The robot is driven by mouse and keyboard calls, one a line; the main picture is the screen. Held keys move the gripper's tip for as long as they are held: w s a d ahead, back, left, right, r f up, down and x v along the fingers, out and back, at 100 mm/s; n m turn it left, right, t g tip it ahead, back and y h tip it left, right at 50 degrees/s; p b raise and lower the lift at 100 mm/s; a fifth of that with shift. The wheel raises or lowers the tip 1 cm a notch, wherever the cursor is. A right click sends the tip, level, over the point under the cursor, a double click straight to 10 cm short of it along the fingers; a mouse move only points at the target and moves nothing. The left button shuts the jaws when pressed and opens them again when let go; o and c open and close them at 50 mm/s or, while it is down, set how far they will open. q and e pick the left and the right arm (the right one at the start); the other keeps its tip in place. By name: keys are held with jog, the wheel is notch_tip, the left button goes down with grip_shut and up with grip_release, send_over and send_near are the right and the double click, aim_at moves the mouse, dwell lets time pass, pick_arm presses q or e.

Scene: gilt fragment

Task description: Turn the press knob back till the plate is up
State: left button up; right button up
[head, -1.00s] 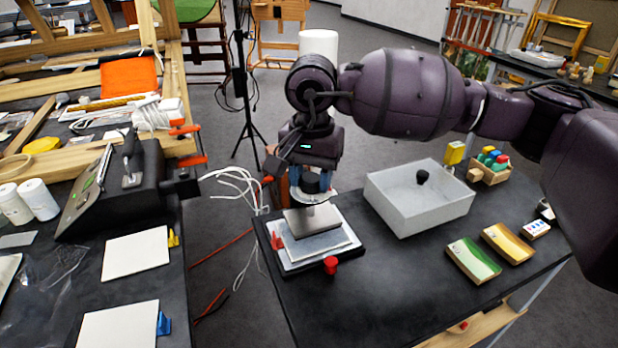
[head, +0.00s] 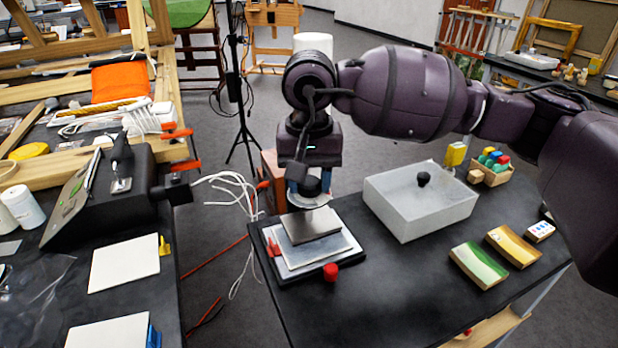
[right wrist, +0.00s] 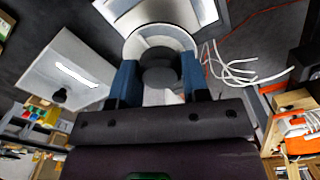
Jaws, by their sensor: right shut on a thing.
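The press (head: 290,278) stands at the near left corner of the right table, with a dark base and a pale sheet (head: 335,262) on it. Its grey plate (head: 318,228) lies above the sheet; I cannot tell how wide any gap is. My right gripper (head: 309,188) points down over the plate, shut on the press knob. In the right wrist view the blue fingers stand on both sides of the round grey knob (right wrist: 160,76), with a pale ring (right wrist: 160,38) beyond it. The gripper hides most of the knob in the head view. My left gripper is not in view.
A grey bin (head: 418,205) with a black knob stands right of the press. A red knob (head: 330,272) is at the press's front edge. White cables (head: 235,190) hang in the gap between the tables.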

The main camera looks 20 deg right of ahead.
aim_at(310, 180)
jog(key=shift+r, duration=0.1)
jog(key=o, duration=0.9)
jog(key=shift+r+p, duration=0.65)
jog(key=shift+r, duration=4.7)
